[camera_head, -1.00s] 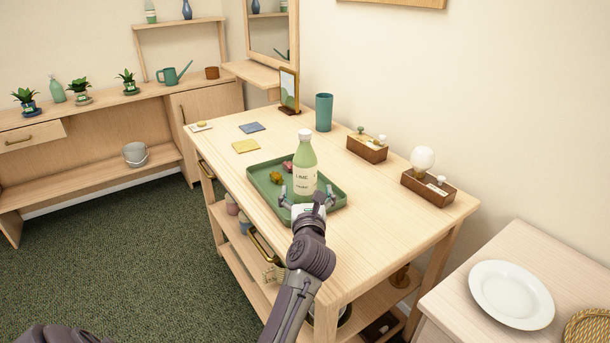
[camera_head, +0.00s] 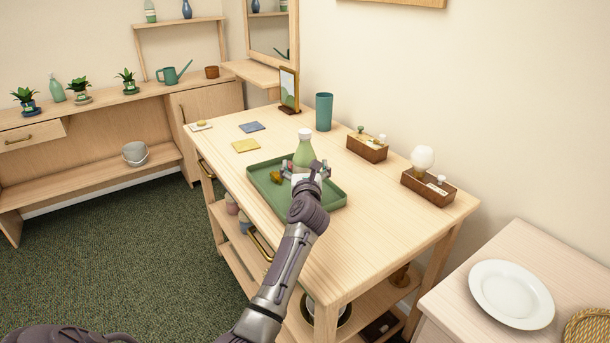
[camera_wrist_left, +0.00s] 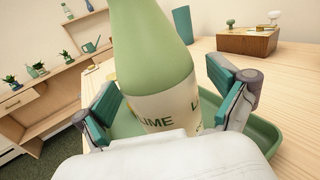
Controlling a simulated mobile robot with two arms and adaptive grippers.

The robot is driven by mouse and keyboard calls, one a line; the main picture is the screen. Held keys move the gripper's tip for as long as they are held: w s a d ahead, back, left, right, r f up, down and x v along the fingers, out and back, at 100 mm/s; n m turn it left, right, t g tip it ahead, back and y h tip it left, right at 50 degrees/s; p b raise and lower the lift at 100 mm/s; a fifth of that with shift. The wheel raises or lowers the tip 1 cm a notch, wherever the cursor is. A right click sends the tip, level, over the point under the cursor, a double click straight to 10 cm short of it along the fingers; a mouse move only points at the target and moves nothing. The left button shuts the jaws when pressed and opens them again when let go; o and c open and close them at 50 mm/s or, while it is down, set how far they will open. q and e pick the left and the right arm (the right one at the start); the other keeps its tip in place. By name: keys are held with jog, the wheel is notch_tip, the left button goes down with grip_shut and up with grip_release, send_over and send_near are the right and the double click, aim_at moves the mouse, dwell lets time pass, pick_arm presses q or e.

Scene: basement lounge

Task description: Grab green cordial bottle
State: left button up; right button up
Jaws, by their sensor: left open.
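The green cordial bottle (camera_head: 304,150) has a white cap and a cream label; it stands upright in a green tray (camera_head: 334,197) on the wooden table. In the left wrist view the bottle (camera_wrist_left: 150,50) fills the middle, with "LIME" on its label. My left gripper (camera_head: 306,170) is in front of the bottle and hides its lower part in the head view. Its two teal-padded fingers (camera_wrist_left: 168,100) are open, one on each side of the bottle, with gaps visible. My right gripper is not in view.
Small items, one yellowish (camera_head: 275,176), lie in the tray left of the bottle. A teal cup (camera_head: 324,112) and two wooden boxes (camera_head: 367,148) (camera_head: 428,188) stand behind and to the right. The table's front right is clear.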

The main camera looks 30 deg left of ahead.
pick_arm(q)
jog(key=shift+c, duration=0.3)
jog(key=c, duration=1.6)
jog(key=shift+r, duration=0.1)
grip_shut()
jog(key=shift+r, duration=0.1)
